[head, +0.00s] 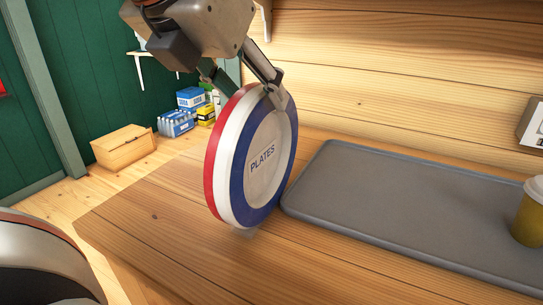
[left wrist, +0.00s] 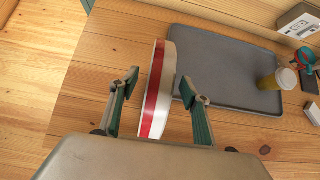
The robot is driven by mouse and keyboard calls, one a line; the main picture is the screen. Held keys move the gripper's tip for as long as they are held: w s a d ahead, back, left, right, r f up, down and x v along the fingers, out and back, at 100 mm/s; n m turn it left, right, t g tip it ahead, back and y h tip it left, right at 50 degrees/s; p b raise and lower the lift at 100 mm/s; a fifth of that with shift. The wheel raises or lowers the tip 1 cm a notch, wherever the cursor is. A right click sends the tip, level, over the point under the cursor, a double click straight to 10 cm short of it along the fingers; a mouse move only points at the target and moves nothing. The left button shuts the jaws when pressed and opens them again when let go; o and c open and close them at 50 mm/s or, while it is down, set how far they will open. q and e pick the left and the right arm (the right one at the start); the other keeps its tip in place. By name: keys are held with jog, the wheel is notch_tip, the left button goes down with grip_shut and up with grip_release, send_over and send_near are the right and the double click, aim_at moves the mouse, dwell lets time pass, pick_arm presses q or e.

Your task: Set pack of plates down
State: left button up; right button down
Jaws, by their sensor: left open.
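The pack of plates (head: 265,165), banded red, white and blue with a "PLATES" label, stands on its edge on the wooden table (head: 150,215), just left of the grey tray (head: 400,195). My left gripper (head: 254,92) is at its upper rim, with one finger on each side. In the left wrist view the pack (left wrist: 155,100) sits between the spread fingers of my left gripper (left wrist: 160,84), with a gap visible on both sides. The pack's lower rim is at the table top; I cannot tell for sure whether it touches. My right gripper is not in view.
A yellow cup (head: 530,215) with a pale lid stands on the tray's right part. A wooden wall (head: 400,60) rises behind the table. A wooden box (head: 124,147) and several blue and yellow packs (head: 178,122) are on the floor beyond. The table left of the pack is clear.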

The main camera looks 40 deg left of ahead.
aim_at(270, 112)
pick_arm(q)
jog(key=shift+w+d+f, duration=0.1)
jog(key=shift+w+f, duration=0.15)
jog(key=shift+w, duration=0.1)
jog(key=b+x, duration=0.1)
jog(key=x, duration=0.5)
jog(key=shift+w+f, duration=0.2)
jog(key=shift+r, duration=0.1)
grip_shut()
